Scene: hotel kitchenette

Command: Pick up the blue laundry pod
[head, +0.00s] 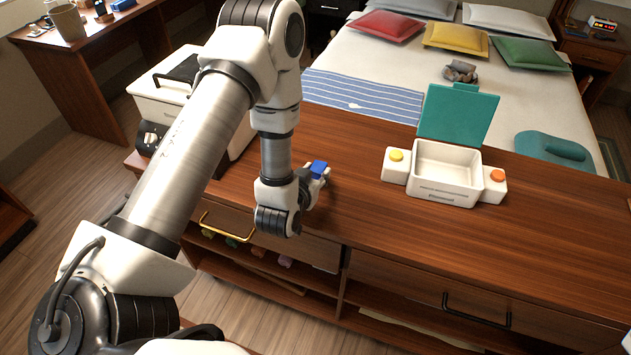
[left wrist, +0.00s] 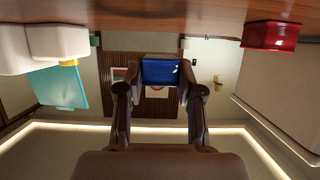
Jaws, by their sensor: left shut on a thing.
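The blue laundry pod (head: 318,168) is a small blue block held at the tip of my left gripper (head: 316,176). In the head view it is over the wooden counter, left of the white open box. In the left wrist view the blue pod (left wrist: 160,72) sits between the two fingertips, which are shut on it from both sides. The wrist view shows the counter surface at the top, apart from the pod. My right gripper is in neither view.
A white box (head: 443,191) with a raised teal lid (head: 458,115) and yellow and orange buttons stands on the wooden counter (head: 350,225). A white appliance (head: 160,110) stands behind my left arm. The counter between pod and box is clear. A bed (head: 390,65) lies behind.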

